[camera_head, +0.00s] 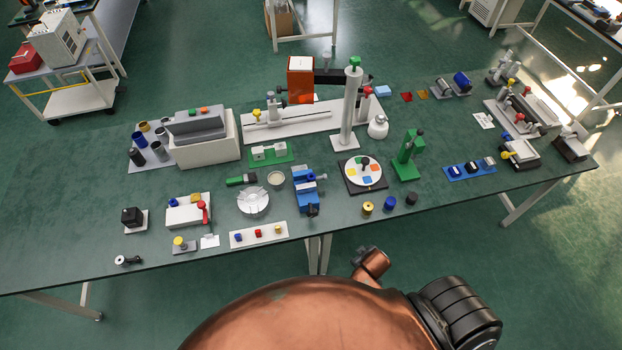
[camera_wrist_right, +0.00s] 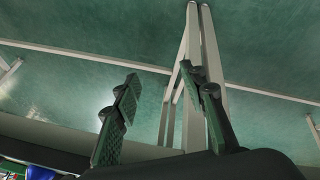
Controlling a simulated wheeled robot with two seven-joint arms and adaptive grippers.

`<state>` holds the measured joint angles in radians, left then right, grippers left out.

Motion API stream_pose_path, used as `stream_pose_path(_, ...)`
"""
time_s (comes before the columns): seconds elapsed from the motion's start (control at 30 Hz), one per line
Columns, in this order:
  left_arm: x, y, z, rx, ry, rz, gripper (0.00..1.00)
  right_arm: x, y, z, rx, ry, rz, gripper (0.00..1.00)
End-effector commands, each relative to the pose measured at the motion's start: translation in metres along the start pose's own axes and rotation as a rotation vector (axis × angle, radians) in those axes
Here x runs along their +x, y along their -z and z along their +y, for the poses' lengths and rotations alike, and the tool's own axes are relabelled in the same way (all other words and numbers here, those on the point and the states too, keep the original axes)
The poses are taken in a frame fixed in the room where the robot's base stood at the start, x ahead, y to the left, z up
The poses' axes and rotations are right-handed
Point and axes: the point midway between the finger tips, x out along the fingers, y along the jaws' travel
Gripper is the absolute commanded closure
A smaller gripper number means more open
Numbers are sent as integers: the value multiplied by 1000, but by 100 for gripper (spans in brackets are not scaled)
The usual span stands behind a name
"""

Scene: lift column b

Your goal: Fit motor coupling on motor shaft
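A small black and silver piece (camera_head: 128,260) lies near the front left edge of the table in the head view; it may be the motor coupling, but it is too small to tell. A black block (camera_head: 132,215) on a white plate stands just behind it and may be the motor; no shaft can be made out. A blue cylinder (camera_head: 462,82) on a grey mount at the back right also looks like a motor. My right gripper (camera_wrist_right: 160,76) is open and empty in the right wrist view, with floor and table legs beyond it. My left gripper is not in view.
The long green table (camera_head: 70,225) is crowded with fixtures. A white block with a red lever (camera_head: 188,217), a small yellow-knobbed fixture (camera_head: 182,244) and a white strip (camera_head: 260,235) stand near the left pieces. The far left tabletop is bare.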

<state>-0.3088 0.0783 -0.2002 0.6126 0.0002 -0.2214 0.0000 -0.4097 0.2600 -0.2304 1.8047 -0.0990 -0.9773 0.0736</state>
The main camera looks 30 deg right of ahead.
Motion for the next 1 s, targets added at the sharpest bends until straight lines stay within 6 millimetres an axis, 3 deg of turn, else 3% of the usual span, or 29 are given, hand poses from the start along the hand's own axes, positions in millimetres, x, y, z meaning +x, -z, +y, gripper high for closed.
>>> stream_pose_path(0.03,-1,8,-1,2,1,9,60,-17,13,5,-1,-8,17,61)
stream_pose_path(0.2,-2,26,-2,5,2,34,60,-64,45,19,-5,-35,58,61)
stream_pose_path(0.37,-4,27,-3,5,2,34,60,-105,74,32,-19,-66,107,61)
stream_pose_path(0.5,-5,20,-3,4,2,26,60,-138,111,46,-73,-118,191,61)
stream_pose_path(0.7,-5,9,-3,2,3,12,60,-150,159,59,-184,-187,314,61)
stream_pose_path(1.0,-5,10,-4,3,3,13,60,-146,232,68,-449,-273,521,61)
